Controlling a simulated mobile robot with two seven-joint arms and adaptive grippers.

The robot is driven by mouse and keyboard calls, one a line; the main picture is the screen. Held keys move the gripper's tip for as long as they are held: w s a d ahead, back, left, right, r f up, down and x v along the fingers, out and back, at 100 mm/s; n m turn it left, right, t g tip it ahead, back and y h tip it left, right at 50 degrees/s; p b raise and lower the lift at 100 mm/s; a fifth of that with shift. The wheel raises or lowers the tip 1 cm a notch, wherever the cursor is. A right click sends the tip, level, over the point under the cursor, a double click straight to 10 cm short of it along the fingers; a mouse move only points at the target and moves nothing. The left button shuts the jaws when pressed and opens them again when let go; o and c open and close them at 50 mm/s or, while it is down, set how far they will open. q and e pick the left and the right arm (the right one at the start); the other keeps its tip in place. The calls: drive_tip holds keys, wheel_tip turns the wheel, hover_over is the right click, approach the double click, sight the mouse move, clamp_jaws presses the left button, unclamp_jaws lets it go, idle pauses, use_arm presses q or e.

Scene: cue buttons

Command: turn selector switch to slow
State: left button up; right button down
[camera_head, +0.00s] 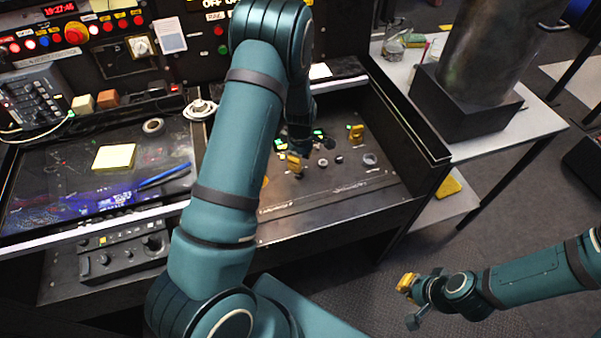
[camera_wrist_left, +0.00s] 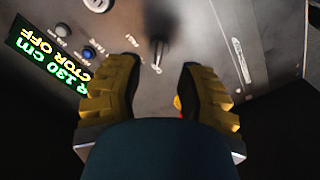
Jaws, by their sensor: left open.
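In the left wrist view a small metal lever switch (camera_wrist_left: 157,56) stands on a grey panel, with a dark blurred patch behind it. My left gripper (camera_wrist_left: 157,92) is open, one ridged yellow finger on each side of the lever and apart from it. I cannot read a "slow" label or tell the switch's setting. In the head view my left gripper (camera_head: 325,148) is over the right-hand desk panel, partly hidden by my own arm. My right gripper (camera_head: 411,301) is over the floor at the lower right, empty, its two fingers apart.
A green-lettered display (camera_wrist_left: 45,52) and a blue button (camera_wrist_left: 88,52) are left of the lever. A dark desk screen (camera_head: 60,180) holds a yellow note pad (camera_head: 114,158) and blue pen (camera_head: 165,175). A white side table (camera_head: 510,125) bears a large dark cylinder (camera_head: 485,50).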

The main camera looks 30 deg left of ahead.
sight(301, 172)
use_arm(q)
wheel_tip(301, 172, down, 6)
drive_tip(key=shift+r+b, duration=0.1)
drive_tip(key=shift+b, duration=0.35)
clamp_jaws()
